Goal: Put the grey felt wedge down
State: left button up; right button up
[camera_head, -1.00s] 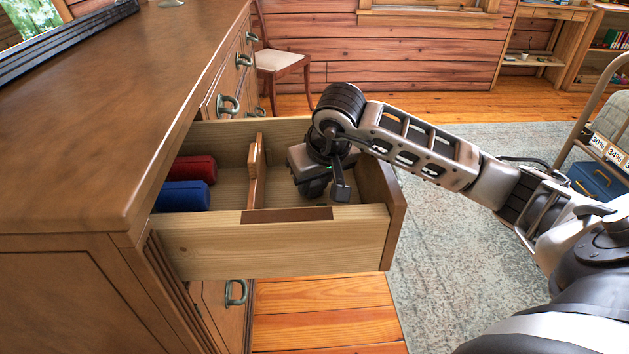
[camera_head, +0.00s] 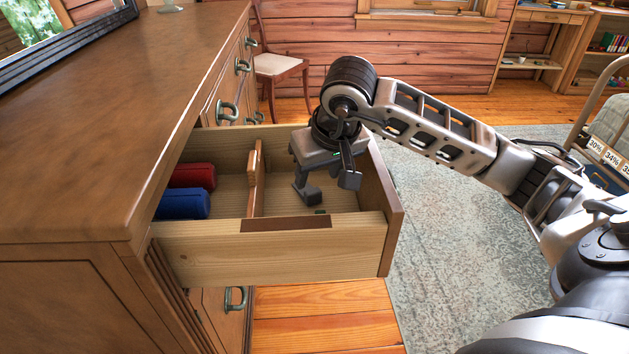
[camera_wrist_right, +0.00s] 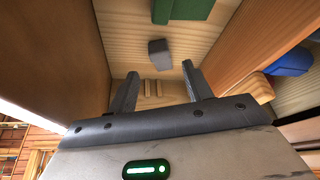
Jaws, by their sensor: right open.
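The drawer (camera_head: 285,255) is pulled out, with a wooden divider (camera_head: 256,178) across it. In the right wrist view the grey felt wedge (camera_wrist_right: 160,53) lies on the floor of the divider's right-hand compartment, just beyond my fingertips and apart from them. In the head view I cannot make it out behind my gripper. My right gripper (camera_head: 328,188) is open and empty above that compartment; its spread fingers also show in the right wrist view (camera_wrist_right: 160,75). My left gripper is not in view.
A red roll (camera_head: 192,176) and a blue roll (camera_head: 182,204) lie left of the divider. A green object (camera_wrist_right: 185,8) lies beyond the wedge in the wrist view. The drawer walls and divider closely surround my gripper. The dresser top (camera_head: 110,140) is mostly bare.

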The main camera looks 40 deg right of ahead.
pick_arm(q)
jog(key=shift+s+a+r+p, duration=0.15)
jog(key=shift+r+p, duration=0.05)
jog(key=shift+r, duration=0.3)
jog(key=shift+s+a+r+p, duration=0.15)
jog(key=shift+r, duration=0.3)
pick_arm(e)
jog(key=v, duration=0.6)
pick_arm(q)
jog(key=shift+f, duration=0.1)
pick_arm(e)
jog(key=shift+r, duration=0.15)
